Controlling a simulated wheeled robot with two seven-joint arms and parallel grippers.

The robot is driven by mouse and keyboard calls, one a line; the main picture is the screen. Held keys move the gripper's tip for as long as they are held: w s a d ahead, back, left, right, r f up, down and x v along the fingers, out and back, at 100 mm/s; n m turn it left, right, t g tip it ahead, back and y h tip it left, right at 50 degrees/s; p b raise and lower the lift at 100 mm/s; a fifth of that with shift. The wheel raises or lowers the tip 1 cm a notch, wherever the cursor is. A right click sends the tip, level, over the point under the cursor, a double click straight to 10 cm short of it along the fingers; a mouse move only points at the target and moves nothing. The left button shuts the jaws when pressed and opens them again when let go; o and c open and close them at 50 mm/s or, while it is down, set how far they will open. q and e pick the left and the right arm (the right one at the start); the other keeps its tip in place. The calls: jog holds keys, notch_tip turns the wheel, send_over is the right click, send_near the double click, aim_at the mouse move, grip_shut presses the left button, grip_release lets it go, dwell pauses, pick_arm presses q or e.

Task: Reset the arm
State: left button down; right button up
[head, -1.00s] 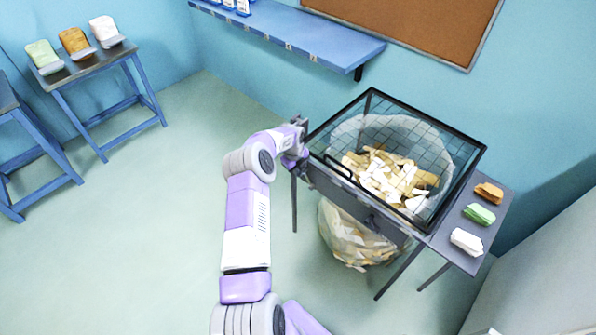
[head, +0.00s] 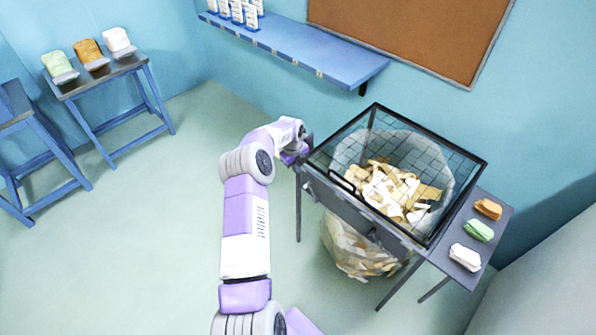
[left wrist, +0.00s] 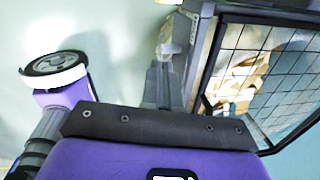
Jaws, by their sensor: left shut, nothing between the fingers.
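My left arm (head: 245,220) is purple and white and reaches up from the bottom of the head view. Its gripper (head: 304,146) is at the left corner of the fryer-like station with a glass and mesh lid (head: 370,125). In the left wrist view the gripper fingers (left wrist: 158,82) are shut with nothing between them, beside the station's frame (left wrist: 203,60). I cannot tell whether they touch it. My right gripper is not in view.
A bag of tan and white scraps (head: 390,190) shows under the lid. A side shelf (head: 455,275) holds an orange, a green and a white item. A blue table (head: 110,75) stands at the left. Floor between is clear.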

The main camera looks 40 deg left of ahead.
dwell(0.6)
pick_arm(q)
jog(key=s+d+f+n+h, duration=0.1)
jog(key=d+f+n, duration=0.25)
jog(key=d, duration=0.65)
jog(key=s+d+f+n+h, duration=0.2)
jog(key=d+f+n, duration=0.15)
jog(key=d, duration=0.65)
jog(key=s+d+f+n+h, duration=0.1)
jog(key=d+f+n, duration=0.25)
jog(key=d, duration=0.65)
jog(key=s+d+n, duration=0.6)
jog(key=s, duration=0.4)
jog(key=s+d+n+g, duration=0.1)
jog(key=s+d+n, duration=0.5)
jog(key=s, duration=0.5)
jog(key=shift+d+f, duration=0.15)
jog(key=shift+d, duration=0.35)
jog(key=shift+w+d, duration=0.1)
